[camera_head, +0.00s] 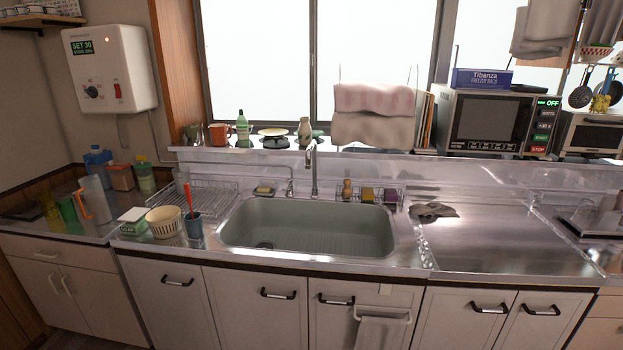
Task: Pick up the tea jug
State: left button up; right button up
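A tall, clear jug with an orange handle (98,198), which looks like the tea jug, stands upright on the counter at the left. Green (67,209) and yellow (49,205) translucent cups stand just left of it. Nothing is holding the jug. Neither of my grippers shows in the head view.
A cream basket (164,221), a small white-and-green box (133,220) and a blue cup with a red utensil (194,226) stand right of the jug. Bottles (145,176) stand behind it. A wire dish rack (196,196) and sink (307,228) lie further right.

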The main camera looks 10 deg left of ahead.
aim_at(93, 193)
jog(key=u, duration=0.6)
jog(key=i, duration=1.25)
jog(key=u, duration=2.05)
jog(key=i, duration=1.2)
jog(key=u, duration=0.6)
